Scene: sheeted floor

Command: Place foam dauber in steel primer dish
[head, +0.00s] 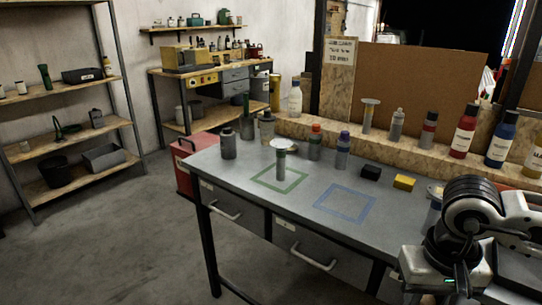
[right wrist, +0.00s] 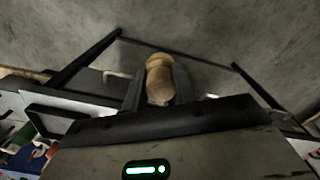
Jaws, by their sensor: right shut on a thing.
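My right gripper (right wrist: 159,92) is shut on a tan, rounded piece (right wrist: 160,68), which looks like the foam dauber. In the right wrist view it sits between the two dark fingers, over grey floor. In the head view my right arm is at the lower right, by the table's front right edge; fingertips and dauber cannot be made out there. My left gripper is not in view.
Another pale-topped item (head: 435,190) is partly hidden by my arm. The table's front middle is clear.

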